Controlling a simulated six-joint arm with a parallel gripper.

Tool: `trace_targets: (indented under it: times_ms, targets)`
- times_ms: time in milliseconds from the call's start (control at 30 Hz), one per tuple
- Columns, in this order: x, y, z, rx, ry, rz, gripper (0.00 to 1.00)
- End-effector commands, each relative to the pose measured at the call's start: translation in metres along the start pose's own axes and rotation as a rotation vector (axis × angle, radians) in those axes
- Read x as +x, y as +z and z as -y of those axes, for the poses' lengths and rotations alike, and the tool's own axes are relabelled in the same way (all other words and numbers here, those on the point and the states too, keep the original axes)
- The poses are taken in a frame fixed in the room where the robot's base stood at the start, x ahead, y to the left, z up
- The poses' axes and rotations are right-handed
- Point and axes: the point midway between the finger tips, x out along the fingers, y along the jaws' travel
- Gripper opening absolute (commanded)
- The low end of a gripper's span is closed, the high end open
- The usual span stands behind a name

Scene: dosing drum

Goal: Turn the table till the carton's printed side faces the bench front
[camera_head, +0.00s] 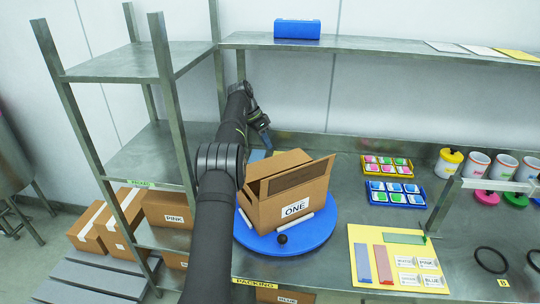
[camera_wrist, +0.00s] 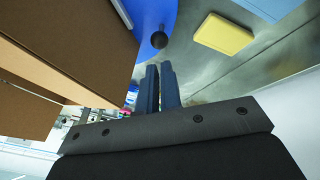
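The brown carton (camera_head: 285,197) stands open-topped on the blue round table (camera_head: 310,240). White bars lie along the carton's foot. A dark knob (camera_head: 282,239) stands near the table's front rim. My gripper (camera_head: 267,148) is behind the carton, near the back of the bench. In the wrist view its two blue fingers (camera_wrist: 159,75) are together and empty; the carton (camera_wrist: 75,45) is at left. A dark knob (camera_wrist: 158,39) on blue is beyond the fingertips, apparently untouched.
A metal rack (camera_head: 135,150) stands at left, with cartons (camera_head: 120,218) on its lower part. A yellow board (camera_head: 390,262) with coloured strips lies right of the table. A shelf (camera_head: 380,43) runs above the bench.

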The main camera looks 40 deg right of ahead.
Motion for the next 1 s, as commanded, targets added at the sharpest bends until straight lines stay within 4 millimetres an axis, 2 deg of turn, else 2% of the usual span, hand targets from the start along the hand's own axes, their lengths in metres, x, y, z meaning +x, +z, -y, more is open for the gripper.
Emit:
trace_targets:
  times_ms: [1000]
  targets:
    - [-0.004,0.042,0.023,-2.144,-0.052,-0.021,0.0]
